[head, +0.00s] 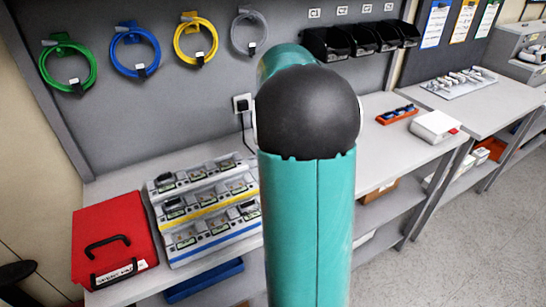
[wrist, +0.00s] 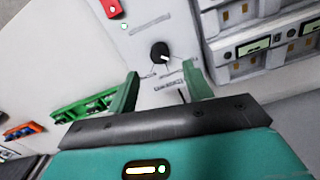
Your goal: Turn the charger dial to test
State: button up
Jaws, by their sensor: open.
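The charger dial (wrist: 160,53) is a small round black knob with a white mark towards its lower right in the wrist view. It sits on a light grey charger panel (wrist: 143,35). Small markings around the dial are too small to read. My gripper (wrist: 160,72) is open, with its two green fingers apart and the dial beyond the gap between their tips. Nothing is held, and I cannot tell how far the tips are from the panel. In the head view my teal arm hides the gripper, and I do not see the dial there.
A red switch (wrist: 111,8) and a green light (wrist: 113,25) are on the same panel. Coloured cable coils (head: 136,51) hang on the wall.

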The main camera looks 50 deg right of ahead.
notch_tip(320, 180, up, 7)
jog(key=shift+r, duration=0.1)
dwell(0.6)
jog(key=s+a+r+n+t, duration=0.1)
jog(key=a+r, duration=0.1)
jog(key=a, duration=0.7)
jog(key=s+a+r+n+t, duration=0.1)
jog(key=s+a+n, duration=0.1)
jog(key=a, duration=0.8)
jog(key=s+a+f+n+t, duration=0.2)
jog(key=s+a, duration=0.8)
jog(key=a, duration=0.5)
notch_tip(320, 180, down, 2)
jog(key=shift+a+f+n+t, duration=0.2)
jog(key=shift+n+t, duration=0.1)
jog(key=shift+t, duration=0.5)
jog(key=shift+d, duration=0.15)
